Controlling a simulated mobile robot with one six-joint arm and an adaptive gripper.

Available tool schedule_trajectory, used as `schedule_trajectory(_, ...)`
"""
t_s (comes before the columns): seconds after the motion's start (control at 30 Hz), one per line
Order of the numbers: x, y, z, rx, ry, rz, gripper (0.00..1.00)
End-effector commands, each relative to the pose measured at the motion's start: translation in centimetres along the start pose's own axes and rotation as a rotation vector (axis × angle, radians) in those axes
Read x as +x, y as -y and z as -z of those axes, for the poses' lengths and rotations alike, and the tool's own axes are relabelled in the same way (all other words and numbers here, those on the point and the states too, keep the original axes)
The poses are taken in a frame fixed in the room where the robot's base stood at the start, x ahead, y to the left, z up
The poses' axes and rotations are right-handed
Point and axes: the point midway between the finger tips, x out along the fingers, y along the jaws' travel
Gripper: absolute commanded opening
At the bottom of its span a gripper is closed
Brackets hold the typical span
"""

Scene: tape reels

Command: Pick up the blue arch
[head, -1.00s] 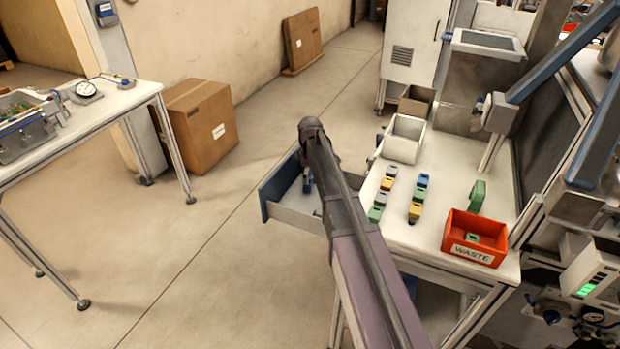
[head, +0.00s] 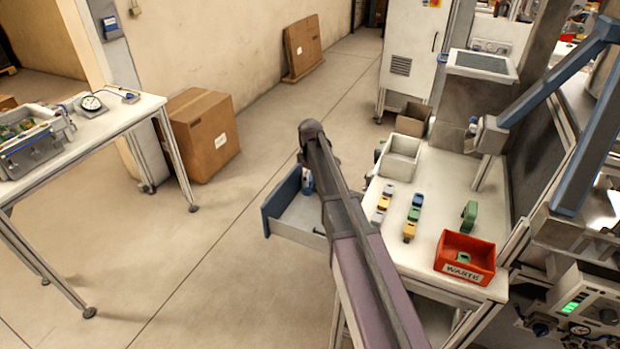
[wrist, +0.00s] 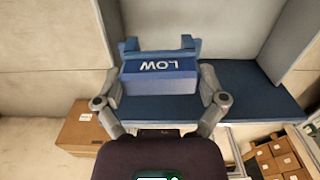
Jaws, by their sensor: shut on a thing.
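The blue arch (wrist: 160,82) has white lettering, "LOW", upside down in the wrist view, and two prongs pointing up the picture. My gripper (wrist: 161,90) is shut on it, one finger against each side. In the head view my arm hides most of the gripper, and a small patch of blue (head: 308,183) shows near its end, over the open drawer (head: 293,222). The drawer's blue front and pale inside show behind the arch in the wrist view. I cannot tell whether the arch touches the drawer floor.
The white workbench (head: 400,258) beside the drawer carries rows of small coloured blocks, a green arch (head: 469,216), a white bin (head: 398,160) and a red WASTE bin (head: 465,258). A cardboard box (head: 203,135) and another table (head: 130,115) stand left, with clear floor between.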

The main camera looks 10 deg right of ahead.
Motion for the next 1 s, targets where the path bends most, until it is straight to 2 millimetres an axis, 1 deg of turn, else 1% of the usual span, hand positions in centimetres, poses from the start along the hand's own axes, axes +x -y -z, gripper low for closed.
schedule_trajectory(0.03, -1.1, 0.0, 0.0, 0.0, 0.0, 0.0, 0.41)
schedule_trajectory(0.2, -2.4, 0.0, 0.0, 0.0, 0.0, 0.0, 0.41)
schedule_trajectory(0.33, -3.0, 0.0, 0.0, 0.0, 0.0, 0.0, 0.41)
schedule_trajectory(0.53, -3.4, 0.0, 0.0, 0.0, 0.0, 0.0, 0.41)
schedule_trajectory(1.0, -3.4, 0.0, 0.0, 0.0, 0.0, 0.0, 0.41)
